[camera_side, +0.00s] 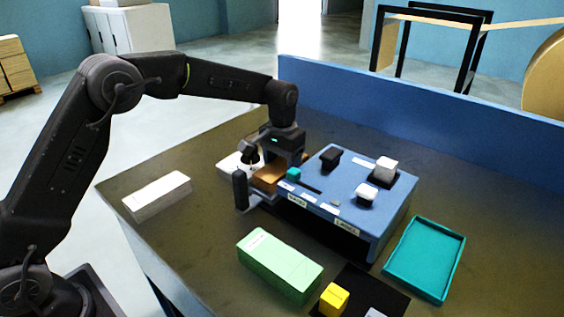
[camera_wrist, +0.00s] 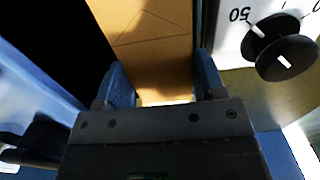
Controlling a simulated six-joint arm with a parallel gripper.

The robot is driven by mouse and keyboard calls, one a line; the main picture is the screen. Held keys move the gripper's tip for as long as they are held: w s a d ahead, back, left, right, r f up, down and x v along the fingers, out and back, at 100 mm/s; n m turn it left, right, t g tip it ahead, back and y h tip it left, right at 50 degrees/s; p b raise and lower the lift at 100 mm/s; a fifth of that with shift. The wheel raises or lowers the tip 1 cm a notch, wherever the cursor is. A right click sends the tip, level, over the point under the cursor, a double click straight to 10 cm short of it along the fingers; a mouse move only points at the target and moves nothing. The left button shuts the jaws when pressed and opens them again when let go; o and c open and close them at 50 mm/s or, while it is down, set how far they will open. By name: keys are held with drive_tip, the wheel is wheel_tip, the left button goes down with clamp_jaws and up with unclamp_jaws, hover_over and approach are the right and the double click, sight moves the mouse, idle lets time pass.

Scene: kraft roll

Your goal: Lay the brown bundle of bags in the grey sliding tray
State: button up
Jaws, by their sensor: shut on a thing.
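The brown bundle of bags (camera_side: 268,179) is in my gripper (camera_side: 275,166), at the left end of the blue machine. In the wrist view the bundle (camera_wrist: 150,38) runs up the picture between the two fingers of my gripper (camera_wrist: 163,80), which are shut on it. A grey part that looks like the sliding tray (camera_side: 262,198) juts from the machine's left front, just below the bundle, with a dark upright piece at its outer end. My gripper and the bundle hide much of it. I cannot tell whether the bundle touches it.
The blue machine (camera_side: 385,215) carries black and white knobs on top. A white dial box (camera_wrist: 240,32) with a black knob is close on the right in the wrist view. A white box (camera_side: 157,195), green box (camera_side: 280,264) and teal tray (camera_side: 425,260) stand around on the dark table.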

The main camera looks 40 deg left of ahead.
drive_tip(key=o, duration=1)
wheel_tip(320, 180, up, 14)
drive_tip(key=s+a+r+t, duration=0.1)
drive_tip(key=s+r, duration=0.4)
drive_tip(key=s, duration=0.2)
drive_tip(key=s+f+t, duration=0.1)
drive_tip(key=s+f, duration=0.1)
drive_tip(key=s, duration=0.6)
drive_tip(key=s+a+f+t, duration=0.1)
drive_tip(key=s+f+t, duration=0.1)
drive_tip(key=s, duration=0.7)
drive_tip(key=s+a+f+t, duration=0.1)
drive_tip(key=s+f, duration=0.2)
drive_tip(key=s, duration=0.5)
drive_tip(key=shift+s+f+t, duration=0.2)
drive_tip(key=shift+s+t, duration=0.1)
